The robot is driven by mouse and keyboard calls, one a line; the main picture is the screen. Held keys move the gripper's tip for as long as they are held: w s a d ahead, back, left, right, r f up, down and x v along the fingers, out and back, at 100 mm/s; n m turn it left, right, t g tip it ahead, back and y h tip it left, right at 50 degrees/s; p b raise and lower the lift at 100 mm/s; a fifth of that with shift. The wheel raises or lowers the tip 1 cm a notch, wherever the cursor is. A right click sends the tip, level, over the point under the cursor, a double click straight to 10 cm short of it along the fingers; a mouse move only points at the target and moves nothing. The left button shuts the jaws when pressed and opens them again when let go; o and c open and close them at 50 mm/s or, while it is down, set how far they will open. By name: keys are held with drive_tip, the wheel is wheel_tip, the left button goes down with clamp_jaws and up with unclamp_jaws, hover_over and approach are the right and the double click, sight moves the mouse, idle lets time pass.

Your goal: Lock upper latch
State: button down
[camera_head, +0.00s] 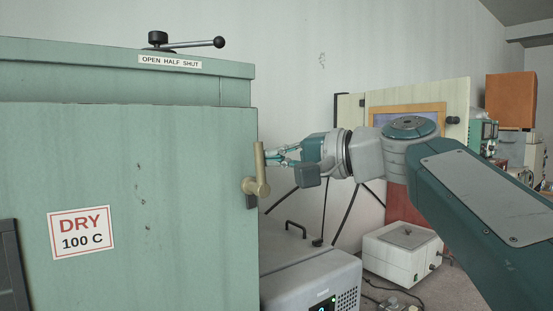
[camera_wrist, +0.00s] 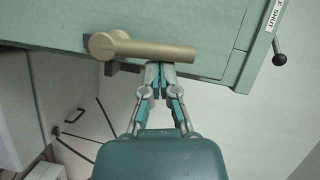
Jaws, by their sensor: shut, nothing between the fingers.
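The latch (camera_head: 258,175) is a tan handle on the right edge of the green cabinet door (camera_head: 180,190). Its bar points up from a round pivot in the head view. The latch also shows in the wrist view (camera_wrist: 150,48), where its bar lies across the picture with the pivot at left. My gripper (camera_head: 272,155) is shut and empty, with its fingertips right beside the bar, on its right side. In the wrist view the fingertips (camera_wrist: 159,66) meet the bar's lower edge near its middle; I cannot tell whether they touch it.
A black lever with a ball knob (camera_head: 190,42) sits on top of the cabinet, above an "OPEN HALF SHUT" label. A grey machine (camera_head: 310,270) stands low beside the cabinet. A white box (camera_head: 402,250) stands on the floor farther right. Wall space is clear above my gripper.

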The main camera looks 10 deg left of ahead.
drive_tip(key=s+n+h, duration=0.1)
drive_tip(key=a+n, duration=0.1)
drive_tip(key=n, duration=0.1)
drive_tip(key=shift+s+a+r+h, duration=0.2)
drive_tip(key=shift+s+h, duration=0.15)
drive_tip(key=shift+h, duration=0.05)
drive_tip(key=n, duration=0.1)
drive_tip(key=s+a+n+t+h, duration=0.1)
drive_tip(key=shift+s+a+f+n+h, duration=0.1)
drive_tip(key=shift+s+f+n+h, duration=0.1)
drive_tip(key=shift+n+h, duration=0.1)
drive_tip(key=shift+s+a+f+n+t+h, duration=0.25)
drive_tip(key=shift+s+n+t+h, duration=0.1)
drive_tip(key=shift+n, duration=0.25)
drive_tip(key=shift+s+a+f+n+t+h, duration=0.25)
drive_tip(key=shift+n+h, duration=0.1)
drive_tip(key=shift+n, duration=0.25)
drive_tip(key=shift+s+a+f+n+t+h, duration=0.25)
drive_tip(key=shift+f+n+t+h, duration=0.15)
drive_tip(key=shift+n, duration=0.3)
drive_tip(key=shift+s+f+n, duration=0.1)
drive_tip(key=shift+f+n, duration=0.05)
drive_tip(key=shift+n, duration=0.15)
drive_tip(key=shift+a+f, duration=0.1)
drive_tip(key=shift+f, duration=0.05)
drive_tip(key=shift+s+f, duration=0.1)
